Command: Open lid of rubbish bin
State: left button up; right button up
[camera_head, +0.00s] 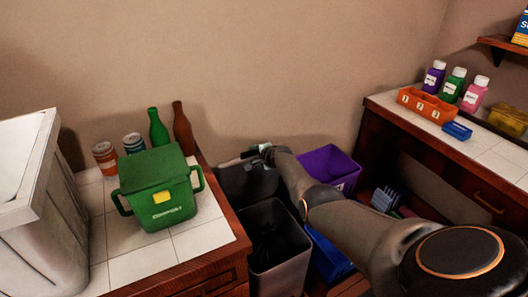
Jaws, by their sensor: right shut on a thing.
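My right arm reaches from the lower right to the gap between the counters. My right gripper (246,158) is at the back, at the top edge of a dark grey bin (247,183) near the wall. It is shut on what looks like that bin's lid; the fingers are small and dark, and the exact grip is hard to see. A second dark bin (280,262) stands in front, with its top open. My left gripper is not in view.
A green compost caddy (160,190), bottles (158,128) and cans (133,143) stand on the left tiled counter, beside a large white bin (42,205). A purple bin (330,166) and blue bin (328,258) flank my arm. The right counter holds an orange tray (428,105).

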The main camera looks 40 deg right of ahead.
jog(key=shift+s+a+r+p, duration=0.2)
jog(key=shift+s+r+p, duration=0.5)
jog(key=shift+p, duration=0.5)
jog(key=p+v, duration=0.1)
jog(key=v, duration=0.9)
